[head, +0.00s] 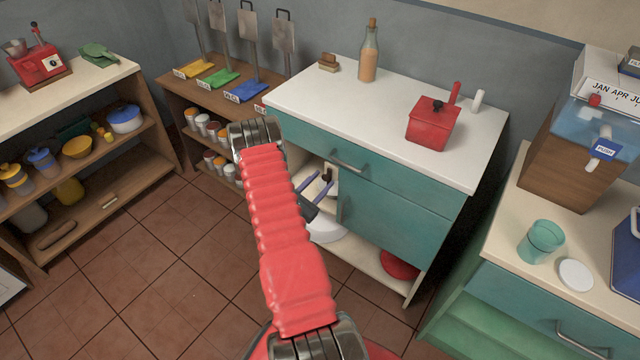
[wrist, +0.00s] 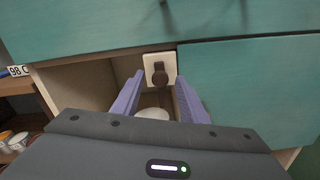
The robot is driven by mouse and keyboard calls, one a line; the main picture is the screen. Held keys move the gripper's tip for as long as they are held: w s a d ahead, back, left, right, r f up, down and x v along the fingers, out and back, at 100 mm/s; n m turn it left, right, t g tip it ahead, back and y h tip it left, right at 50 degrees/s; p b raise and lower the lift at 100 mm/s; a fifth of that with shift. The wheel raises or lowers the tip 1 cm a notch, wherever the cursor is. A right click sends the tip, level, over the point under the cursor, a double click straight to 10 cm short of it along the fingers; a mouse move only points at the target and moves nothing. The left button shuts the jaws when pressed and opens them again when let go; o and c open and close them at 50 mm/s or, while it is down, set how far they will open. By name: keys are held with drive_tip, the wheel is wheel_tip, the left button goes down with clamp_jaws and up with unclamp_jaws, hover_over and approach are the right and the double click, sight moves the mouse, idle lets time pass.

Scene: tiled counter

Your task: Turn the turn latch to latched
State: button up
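The turn latch (wrist: 159,74) is a dark brown knob on a small cream plate, under the teal drawer front and beside the left edge of the teal door. A brown bar hangs down from the knob. In the head view the latch (head: 327,173) shows small, partly hidden by my arm. My gripper (wrist: 160,79) is open, with its two purple fingers apart, one on each side of the latch in the picture. It holds nothing. In the head view my gripper (head: 314,192) is at the cabinet's open left part. I cannot tell whether the fingers touch the latch.
The teal door (head: 383,217) covers the cabinet's right part; a drawer handle (head: 350,161) sits above the latch. A white bowl (head: 326,231) is on the shelf below my gripper. A red box (head: 432,124) and a bottle (head: 369,52) stand on the countertop.

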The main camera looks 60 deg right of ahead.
drive_tip(key=shift+c, duration=0.2)
clamp_jaws()
